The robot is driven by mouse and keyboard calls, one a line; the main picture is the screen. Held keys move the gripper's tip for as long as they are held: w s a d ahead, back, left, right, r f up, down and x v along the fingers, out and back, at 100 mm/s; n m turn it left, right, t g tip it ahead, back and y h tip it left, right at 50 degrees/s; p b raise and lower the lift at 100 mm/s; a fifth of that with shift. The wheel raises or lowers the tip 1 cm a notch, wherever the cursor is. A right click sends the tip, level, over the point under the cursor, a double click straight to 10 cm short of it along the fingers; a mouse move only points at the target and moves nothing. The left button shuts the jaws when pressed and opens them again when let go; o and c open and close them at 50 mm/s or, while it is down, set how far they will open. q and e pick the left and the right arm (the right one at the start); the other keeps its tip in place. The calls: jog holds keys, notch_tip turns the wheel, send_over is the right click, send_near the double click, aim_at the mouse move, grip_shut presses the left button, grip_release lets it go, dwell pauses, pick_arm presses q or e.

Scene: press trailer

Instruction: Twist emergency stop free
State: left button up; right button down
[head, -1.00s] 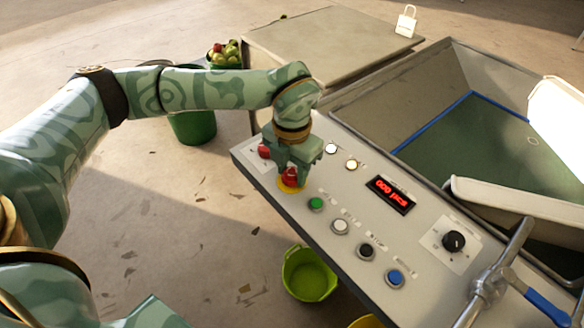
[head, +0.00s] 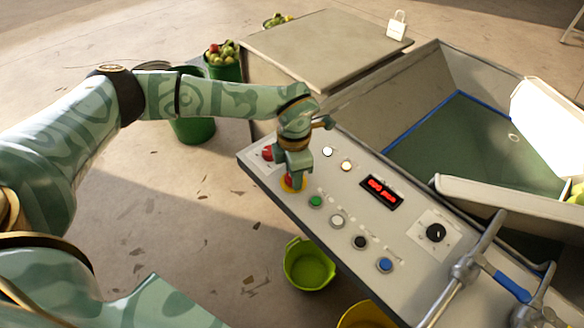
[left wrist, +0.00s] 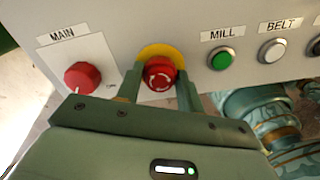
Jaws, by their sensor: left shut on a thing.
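The emergency stop is a red mushroom button with white twist arrows on a yellow round plate; it shows best in the left wrist view (left wrist: 159,73). In the head view the emergency stop (head: 288,182) is mostly hidden by my gripper. My left gripper (head: 290,178) comes down on it from above. In the left wrist view the two fingers of the left gripper (left wrist: 160,85) stand on either side of the red head, shut on it. My right gripper is not in view.
The red MAIN knob (left wrist: 82,78) sits left of the stop. The green MILL button (left wrist: 222,58) and white BELT button (left wrist: 272,50) lie to its right. The panel (head: 395,215) also carries a red display (head: 381,191) and a black dial (head: 436,232). A green bucket (head: 309,264) stands below.

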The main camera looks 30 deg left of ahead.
pick_arm(q)
jog(key=shift+m+p, duration=0.3)
jog(key=shift+m, duration=0.2)
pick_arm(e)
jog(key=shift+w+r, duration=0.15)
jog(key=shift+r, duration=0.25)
pick_arm(q)
jog(key=o, duration=1)
notch_tip(320, 180, up, 16)
jog(key=p, duration=0.5)
jog(key=shift+r, duration=0.15)
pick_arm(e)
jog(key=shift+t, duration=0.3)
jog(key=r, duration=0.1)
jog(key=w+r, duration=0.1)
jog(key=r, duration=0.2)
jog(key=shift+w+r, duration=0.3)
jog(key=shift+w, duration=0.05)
